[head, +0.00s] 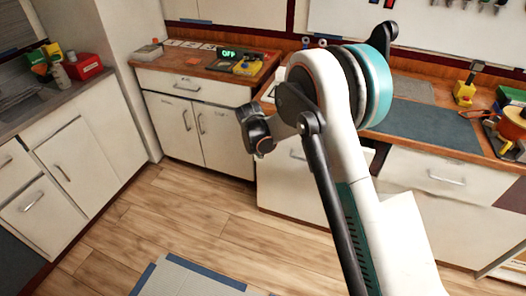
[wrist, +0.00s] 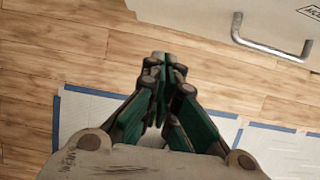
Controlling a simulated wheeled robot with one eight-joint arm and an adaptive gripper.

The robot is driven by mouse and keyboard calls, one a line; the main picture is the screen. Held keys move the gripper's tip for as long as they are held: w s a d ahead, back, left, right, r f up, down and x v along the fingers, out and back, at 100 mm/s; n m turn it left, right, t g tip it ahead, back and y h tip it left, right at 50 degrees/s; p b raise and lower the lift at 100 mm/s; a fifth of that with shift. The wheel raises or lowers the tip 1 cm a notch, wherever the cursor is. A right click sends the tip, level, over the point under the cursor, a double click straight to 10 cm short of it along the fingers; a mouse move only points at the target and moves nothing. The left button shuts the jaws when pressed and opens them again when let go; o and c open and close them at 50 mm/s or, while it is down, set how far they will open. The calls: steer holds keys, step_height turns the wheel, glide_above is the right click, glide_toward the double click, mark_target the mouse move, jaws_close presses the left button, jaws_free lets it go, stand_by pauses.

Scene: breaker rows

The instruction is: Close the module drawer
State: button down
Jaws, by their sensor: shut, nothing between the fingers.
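In the wrist view a pale cabinet front with a metal bar handle (wrist: 270,40) lies at the upper right. A label on it is cut off by the frame edge, so I cannot tell if this is the module drawer, nor how far any drawer stands out. My gripper (wrist: 160,62) is shut and empty, apart from the handle, over the floor. In the head view my gripper (head: 257,140) hangs in front of the white cabinets. A pale front with a handle (head: 297,156) is partly hidden behind my arm.
White drawers with handles sit under the back counter (head: 187,88) and at the right (head: 445,180). Low cabinets (head: 65,170) stand at the left. The wooden floor (head: 150,215) is open, with a blue-taped mat (head: 185,280) in front.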

mark_target(267, 154)
steer(key=shift+w+d+f+b, duration=0.4)
steer(key=shift+w+f+b, duration=0.45)
steer(key=shift+w+f, duration=0.5)
steer(key=shift+w+d+f+b, duration=0.35)
steer(key=shift+w+f+b, duration=0.65)
steer(key=shift+f, duration=0.6)
steer(key=shift+w+d+f+b, duration=0.4)
steer(key=shift+w+f+b, duration=0.35)
steer(key=shift+w+f, duration=0.65)
steer(key=shift+s+f, duration=0.1)
steer(key=shift+s, duration=0.05)
